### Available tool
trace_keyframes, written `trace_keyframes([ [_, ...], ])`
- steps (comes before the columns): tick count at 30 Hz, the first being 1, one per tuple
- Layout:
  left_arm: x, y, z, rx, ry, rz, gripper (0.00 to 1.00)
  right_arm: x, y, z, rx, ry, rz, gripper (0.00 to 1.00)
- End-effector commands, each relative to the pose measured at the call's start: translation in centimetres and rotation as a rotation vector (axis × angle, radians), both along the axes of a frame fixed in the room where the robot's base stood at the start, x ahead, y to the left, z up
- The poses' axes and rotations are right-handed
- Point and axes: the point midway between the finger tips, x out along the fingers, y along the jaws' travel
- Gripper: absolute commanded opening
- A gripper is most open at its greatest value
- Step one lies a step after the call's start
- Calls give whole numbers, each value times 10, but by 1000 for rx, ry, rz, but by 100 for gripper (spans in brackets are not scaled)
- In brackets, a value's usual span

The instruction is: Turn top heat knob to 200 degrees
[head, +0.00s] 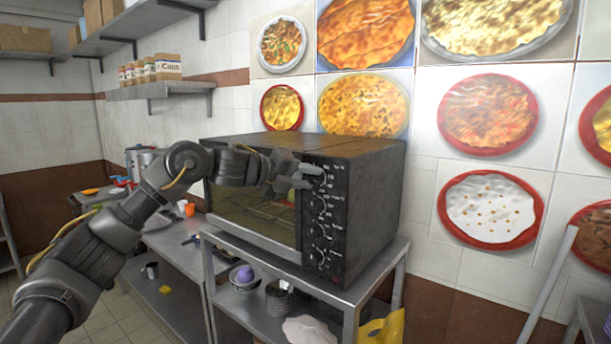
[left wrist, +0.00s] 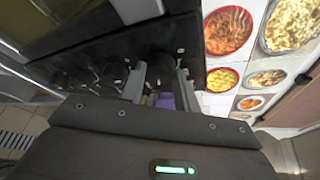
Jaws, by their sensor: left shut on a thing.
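The black oven (head: 372,190) stands on a metal table, with a dark control panel (head: 322,268) to the right of its glass door (head: 255,216). My left gripper (head: 316,174) is at the top of that panel, shut on the top heat knob, which its fingers mostly hide. The knob's pointer and setting cannot be read. In the left wrist view the two fingers (left wrist: 161,82) reach to the panel (left wrist: 100,45), with the gripped knob barely visible. Lower knobs (head: 320,231) show below the gripper. My right gripper is not in view.
The metal table (head: 345,295) holds bowls and a purple item (head: 245,274) on its lower shelf. A yellow bag (head: 383,328) is at the front right. A counter with a stockpot (head: 141,160) is at the left. Wall shelves (head: 155,89) hang above it.

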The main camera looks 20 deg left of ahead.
Motion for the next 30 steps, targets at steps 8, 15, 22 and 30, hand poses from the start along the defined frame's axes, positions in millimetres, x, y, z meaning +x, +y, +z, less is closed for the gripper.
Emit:
trace_keyframes([
  [8, 0, -1, 0, 108, -40, 0, 8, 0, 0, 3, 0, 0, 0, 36],
  [15, 0, -1, 0, 139, -53, -1, 8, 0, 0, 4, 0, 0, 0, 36],
  [22, 0, -1, -1, 141, -53, -1, 8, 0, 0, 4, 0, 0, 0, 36],
  [30, 0, -1, 0, 140, -54, 0, 48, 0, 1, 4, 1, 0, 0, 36],
])
